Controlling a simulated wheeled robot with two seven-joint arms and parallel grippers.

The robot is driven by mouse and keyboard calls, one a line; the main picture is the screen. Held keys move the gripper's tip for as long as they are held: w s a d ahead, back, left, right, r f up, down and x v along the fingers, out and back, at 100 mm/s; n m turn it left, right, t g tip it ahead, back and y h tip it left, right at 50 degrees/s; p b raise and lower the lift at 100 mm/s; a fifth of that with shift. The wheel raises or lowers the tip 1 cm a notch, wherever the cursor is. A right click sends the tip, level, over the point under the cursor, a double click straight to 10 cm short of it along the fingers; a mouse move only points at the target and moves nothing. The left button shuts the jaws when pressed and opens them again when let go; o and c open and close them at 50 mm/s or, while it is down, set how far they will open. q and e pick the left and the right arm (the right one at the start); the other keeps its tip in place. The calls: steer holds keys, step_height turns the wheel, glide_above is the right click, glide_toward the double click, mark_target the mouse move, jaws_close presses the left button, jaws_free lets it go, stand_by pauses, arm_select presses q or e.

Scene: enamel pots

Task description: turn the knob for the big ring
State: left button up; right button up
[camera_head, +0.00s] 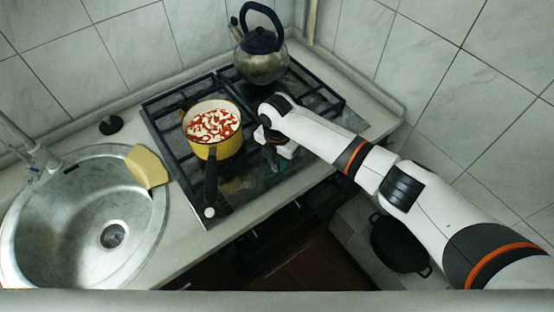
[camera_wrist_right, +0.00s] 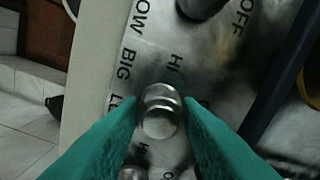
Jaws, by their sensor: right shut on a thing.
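In the right wrist view, a round silver knob (camera_wrist_right: 160,112) stands on a steel panel (camera_wrist_right: 150,52) between my two green fingertips. My right gripper (camera_wrist_right: 158,118) is shut on this knob. The word BIG is printed beside the knob, with HI close to it. Part of the lettering is hidden by the fingers. In the head view, my right gripper (camera_head: 277,160) is low over the front right of the stove (camera_head: 240,185), and the knob there is hidden. The big ring cannot be told apart under the grates. My left gripper is not in view.
Another knob (camera_wrist_right: 200,6) and a partly hidden one (camera_wrist_right: 132,173) flank the held knob. A yellow pot (camera_head: 226,147) with red-and-white contents stands on the stove, its dark handle toward the front. A kettle (camera_head: 262,66) stands behind.

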steer(key=n+b, duration=0.1)
steer(key=n, duration=0.3)
steer(key=shift+n, duration=0.4)
stand_by(0.4)
steer(key=o, duration=1)
step_height(320, 180, up, 12)
steer(key=b, duration=0.2)
steer(key=shift+b, duration=0.4)
